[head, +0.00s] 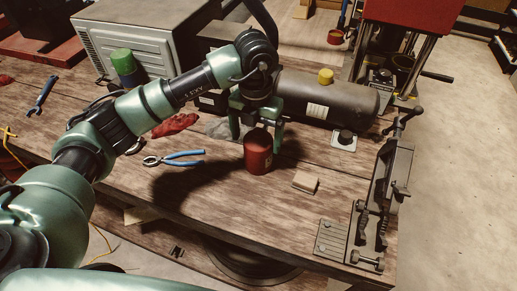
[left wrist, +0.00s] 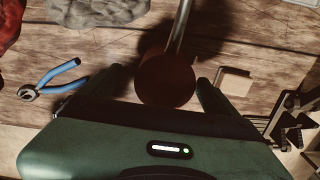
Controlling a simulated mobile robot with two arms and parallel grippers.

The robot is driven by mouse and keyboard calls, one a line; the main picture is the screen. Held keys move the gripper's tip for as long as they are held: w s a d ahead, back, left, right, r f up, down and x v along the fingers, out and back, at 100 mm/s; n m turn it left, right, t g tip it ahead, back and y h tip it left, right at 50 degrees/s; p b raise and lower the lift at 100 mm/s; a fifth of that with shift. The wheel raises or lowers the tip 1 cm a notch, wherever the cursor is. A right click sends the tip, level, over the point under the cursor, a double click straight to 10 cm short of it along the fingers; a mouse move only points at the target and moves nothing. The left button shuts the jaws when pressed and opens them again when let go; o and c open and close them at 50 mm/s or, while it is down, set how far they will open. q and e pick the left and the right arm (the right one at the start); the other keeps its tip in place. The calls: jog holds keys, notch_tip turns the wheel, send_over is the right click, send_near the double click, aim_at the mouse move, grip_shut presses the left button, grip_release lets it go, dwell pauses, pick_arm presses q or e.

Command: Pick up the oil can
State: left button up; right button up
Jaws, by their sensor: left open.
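The oil can (head: 258,155) is a dark red can standing upright on the wooden workbench (head: 225,195), near its front edge. My left gripper (head: 257,142) is open and points down over the can, with one finger on each side of its upper part. In the left wrist view the can (left wrist: 166,82) lies between the two finger ends, and its thin spout (left wrist: 181,25) runs toward the top. I cannot tell whether either finger touches it. The can's top is partly hidden by the gripper in the head view. My right gripper is not in view.
Blue-handled pliers (head: 174,158) lie left of the can, and a small wooden block (head: 305,182) lies to its right. A dark tank (head: 328,98) lies behind. A vise (head: 385,195) stands at the right bench edge. A red glove (head: 175,124) lies farther left.

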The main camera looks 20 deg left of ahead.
pick_arm(q)
jog(key=f, duration=0.1)
jog(key=f+p, duration=0.2)
jog(key=shift+s+d+f, duration=0.1)
jog(key=shift+d+f, duration=0.2)
jog(key=shift+f, duration=0.55)
jog(key=c, duration=2)
jog(key=shift+r, duration=0.1)
jog(key=shift+w, duration=0.2)
